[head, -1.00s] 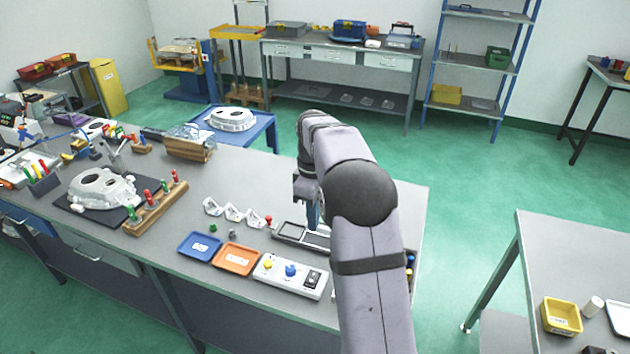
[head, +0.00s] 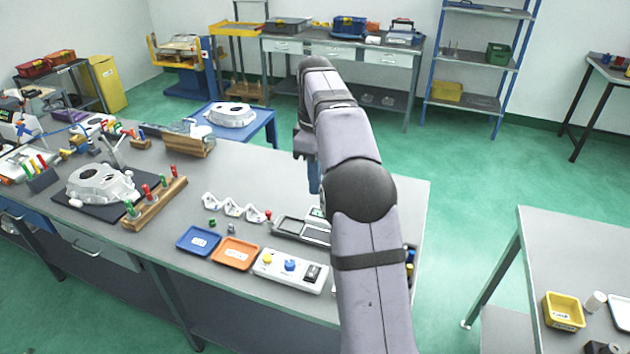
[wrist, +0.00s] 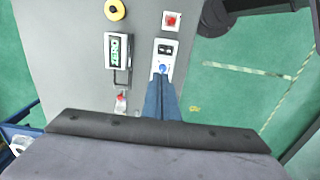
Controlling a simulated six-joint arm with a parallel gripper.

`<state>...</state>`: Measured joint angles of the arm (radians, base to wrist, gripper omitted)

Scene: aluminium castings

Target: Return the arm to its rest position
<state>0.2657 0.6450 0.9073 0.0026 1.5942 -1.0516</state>
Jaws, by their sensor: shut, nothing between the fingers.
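My arm rises from the bottom right of the head view and folds forward over the workbench (head: 225,180). My gripper (head: 314,188) hangs below the far end of the arm, its blue fingers pointing down, above the bench and partly hidden by my own arm. In the wrist view my gripper (wrist: 161,80) shows its two blue fingers together, with nothing visible between them. The fingertips overlap a panel with a blue knob in that view; the height gap cannot be judged there.
On the bench are a blue tray (head: 198,240), an orange tray (head: 236,253), a white control box (head: 290,271), several white brackets (head: 231,208) and a casting (head: 101,183) on a dark mat. A second table (head: 580,250) stands at the right. Green floor lies between.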

